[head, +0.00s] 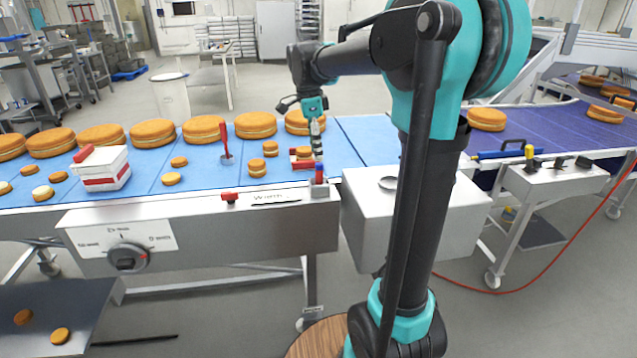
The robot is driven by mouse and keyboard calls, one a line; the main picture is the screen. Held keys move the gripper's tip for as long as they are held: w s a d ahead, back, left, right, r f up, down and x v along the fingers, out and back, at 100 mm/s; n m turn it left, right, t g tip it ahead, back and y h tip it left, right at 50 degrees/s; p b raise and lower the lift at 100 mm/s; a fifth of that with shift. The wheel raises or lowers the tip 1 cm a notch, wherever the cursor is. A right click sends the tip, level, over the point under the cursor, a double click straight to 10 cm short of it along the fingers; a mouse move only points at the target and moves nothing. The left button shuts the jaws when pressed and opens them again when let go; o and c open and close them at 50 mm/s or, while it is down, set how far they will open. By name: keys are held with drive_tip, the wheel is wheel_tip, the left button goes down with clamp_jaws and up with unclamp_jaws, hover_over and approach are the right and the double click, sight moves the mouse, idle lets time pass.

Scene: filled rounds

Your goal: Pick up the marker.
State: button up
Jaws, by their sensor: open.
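My gripper (315,122) hangs over the blue conveyor in the head view, small and far off, with its jaws open. A slim upright piece with dark and light bands (317,146) shows right below it. I cannot tell whether this is a marker or part of the gripper. Below that, a small red and blue piece (319,178) stands at the belt's front edge. A red stick (224,138) stands upright on the blue belt, left of my gripper. Which of these is the marker is not clear.
Large filled rounds (203,129) line the back of the blue belt (130,185), with small ones (257,167) nearer. A white box with a red band (103,170) stands left. A small red-and-white item (302,160) lies beside my gripper. A metal housing (420,212) stands right.

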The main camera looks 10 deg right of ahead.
sight(319, 164)
drive_tip(key=shift+s+d+f, duration=0.1)
drive_tip(key=shift+d+f, duration=0.1)
drive_tip(key=shift+f, duration=1.5)
drive_tip(key=shift+s+d+f, duration=0.1)
drive_tip(key=shift+d+f, duration=0.1)
drive_tip(key=shift+f, duration=1.45)
clamp_jaws()
